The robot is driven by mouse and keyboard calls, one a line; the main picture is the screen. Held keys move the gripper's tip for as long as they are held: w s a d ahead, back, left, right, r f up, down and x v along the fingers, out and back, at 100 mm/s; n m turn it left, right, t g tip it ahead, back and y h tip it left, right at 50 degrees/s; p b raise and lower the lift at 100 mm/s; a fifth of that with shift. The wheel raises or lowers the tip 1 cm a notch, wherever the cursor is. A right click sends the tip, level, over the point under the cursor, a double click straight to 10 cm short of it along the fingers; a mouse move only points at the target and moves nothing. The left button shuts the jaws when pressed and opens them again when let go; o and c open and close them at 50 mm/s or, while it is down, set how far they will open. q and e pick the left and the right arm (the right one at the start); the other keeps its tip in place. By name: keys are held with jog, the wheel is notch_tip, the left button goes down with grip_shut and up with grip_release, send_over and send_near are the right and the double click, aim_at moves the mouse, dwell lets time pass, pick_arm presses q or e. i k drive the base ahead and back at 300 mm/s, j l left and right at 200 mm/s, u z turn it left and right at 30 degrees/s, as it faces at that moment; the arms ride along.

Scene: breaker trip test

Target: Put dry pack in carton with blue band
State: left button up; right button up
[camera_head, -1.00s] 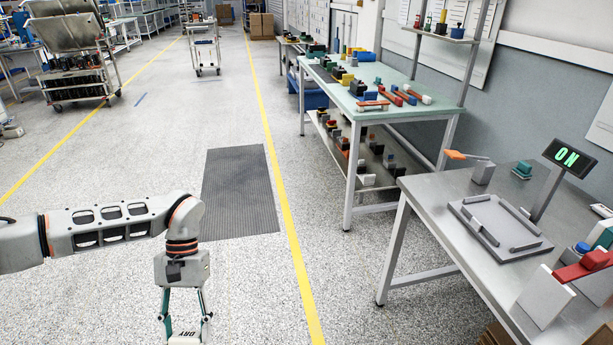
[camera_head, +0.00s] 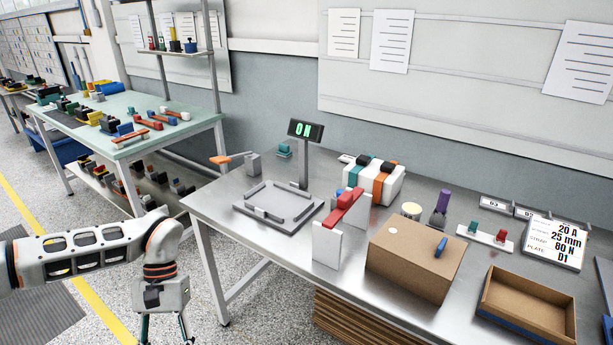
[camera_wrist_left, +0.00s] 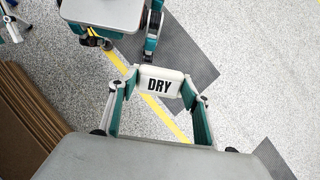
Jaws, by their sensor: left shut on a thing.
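The dry pack (camera_wrist_left: 159,81), a small white pack printed DRY, is held between the fingertips of my left gripper (camera_wrist_left: 160,88) in the left wrist view, over the floor. In the head view my left gripper (camera_head: 164,328) is at the bottom left, left of the steel table; its fingertips and the pack are cut off by the frame's edge. An open brown carton (camera_head: 556,302) stands at the table's front right. A blue band (camera_head: 508,326) runs low along its front side. The part of its inside that shows looks empty. My right gripper is not clearly seen.
A closed brown box (camera_head: 414,262) stands left of the open carton. A white stand with a red bar (camera_head: 343,205), a grey tray (camera_head: 280,207) and an ON display (camera_head: 306,130) are further left on the steel table (camera_head: 215,200). Flat cardboard (camera_head: 345,320) is stacked below.

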aim_at(522, 309)
jog(key=z, duration=1.35)
